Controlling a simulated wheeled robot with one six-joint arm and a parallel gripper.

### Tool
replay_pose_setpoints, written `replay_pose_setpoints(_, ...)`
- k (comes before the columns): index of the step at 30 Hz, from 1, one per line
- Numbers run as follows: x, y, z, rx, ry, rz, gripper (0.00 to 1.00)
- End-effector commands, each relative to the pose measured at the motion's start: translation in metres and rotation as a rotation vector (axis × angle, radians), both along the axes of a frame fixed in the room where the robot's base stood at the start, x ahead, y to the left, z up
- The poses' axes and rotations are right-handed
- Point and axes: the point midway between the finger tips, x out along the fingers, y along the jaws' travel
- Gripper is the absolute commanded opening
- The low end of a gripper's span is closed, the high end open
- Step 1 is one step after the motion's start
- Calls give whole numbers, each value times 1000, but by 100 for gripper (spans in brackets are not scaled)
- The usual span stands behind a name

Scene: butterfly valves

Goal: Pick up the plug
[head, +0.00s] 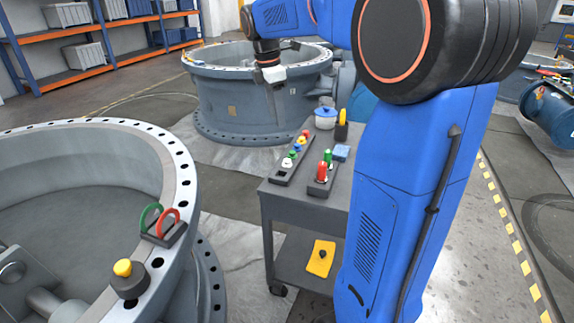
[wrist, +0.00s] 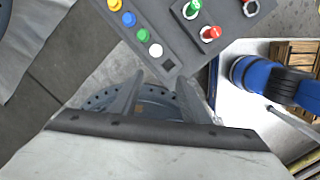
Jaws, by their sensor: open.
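I cannot tell which piece is the plug. Several small coloured pieces, red, yellow, blue, green and white, stand in a row in a dark rack (head: 277,178) on the cart. In the wrist view the row shows a yellow, a blue (wrist: 129,19), a green (wrist: 143,35) and a white piece (wrist: 155,50). Beside it, a second dark holder (head: 318,188) carries a red piece (head: 321,173) and a green piece (head: 328,158). My gripper (head: 273,96) is open and empty, above and behind the cart. Its two fingers also show in the wrist view (wrist: 158,100), apart from the pieces.
The grey cart (head: 310,212) also bears a blue-lidded pot (head: 326,118), a yellow-topped item (head: 342,125) and a blue block (head: 341,152). Large valve rings stand at left (head: 180,170) and behind (head: 240,105).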

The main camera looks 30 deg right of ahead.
Motion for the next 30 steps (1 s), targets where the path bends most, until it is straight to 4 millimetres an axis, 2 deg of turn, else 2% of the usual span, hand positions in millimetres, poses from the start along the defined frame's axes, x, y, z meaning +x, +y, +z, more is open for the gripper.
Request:
replay_pose_setpoints(3,14,-8,0,-5,27,55,42)
replay_pose_setpoints(8,18,-12,-6,-6,40,81,42)
replay_pose_setpoints(24,16,-25,-96,-5,41,80,42)
replay_pose_setpoints(30,15,-29,-117,-5,39,79,42)
